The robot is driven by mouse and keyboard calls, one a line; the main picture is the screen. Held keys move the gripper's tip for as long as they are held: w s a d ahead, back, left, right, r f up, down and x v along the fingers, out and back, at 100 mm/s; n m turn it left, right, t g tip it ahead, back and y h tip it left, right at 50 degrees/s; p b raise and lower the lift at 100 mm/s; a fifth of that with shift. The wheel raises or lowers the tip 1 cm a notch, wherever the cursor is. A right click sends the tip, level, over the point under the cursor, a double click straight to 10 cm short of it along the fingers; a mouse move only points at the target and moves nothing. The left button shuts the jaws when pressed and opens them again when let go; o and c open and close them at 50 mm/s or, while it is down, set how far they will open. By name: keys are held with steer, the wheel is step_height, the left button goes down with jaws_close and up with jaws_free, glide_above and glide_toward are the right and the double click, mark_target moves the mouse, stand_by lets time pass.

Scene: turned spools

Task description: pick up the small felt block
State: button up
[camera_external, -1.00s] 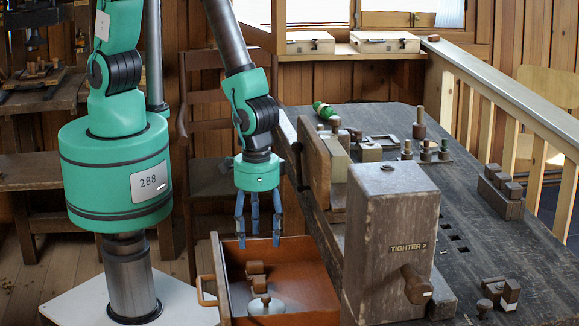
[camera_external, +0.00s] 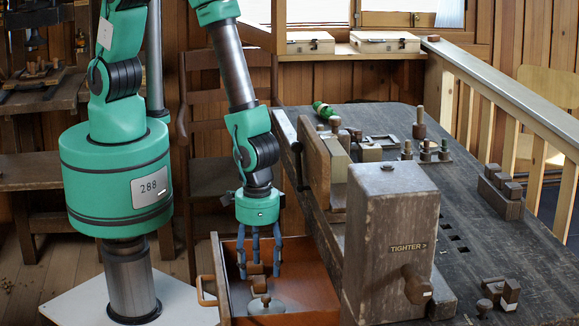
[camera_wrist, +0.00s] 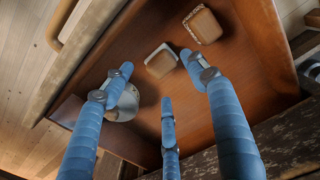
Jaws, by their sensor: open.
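Two brown wooden-looking blocks with pale edges lie in the open drawer. The smaller-looking one, which seems to be the small felt block (camera_wrist: 160,62), has a whitish strip along one side; it also shows in the external view (camera_external: 259,285). The larger block (camera_wrist: 203,25) lies beyond it, apart from it; it shows in the external view too (camera_external: 257,269). My three-fingered gripper (camera_external: 259,273) is open and points down into the drawer above the blocks. In the wrist view my gripper (camera_wrist: 160,78) has its blue fingers spread, with the smaller block between and beyond two fingertips. I see no contact.
A round pale metal disc (camera_wrist: 125,103) lies beside the smaller block. The drawer (camera_external: 310,285) has raised walls around my fingers and a handle (camera_external: 205,291) at left. The workbench (camera_external: 480,260) and its wooden vise block (camera_external: 390,230) stand close on the right.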

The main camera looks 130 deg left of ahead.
mark_target(260, 279)
steer(key=shift+a+f+b, duration=0.1)
steer(key=shift+f+b, duration=0.8)
steer(key=shift+f, duration=1.75)
steer(key=c, duration=1.1)
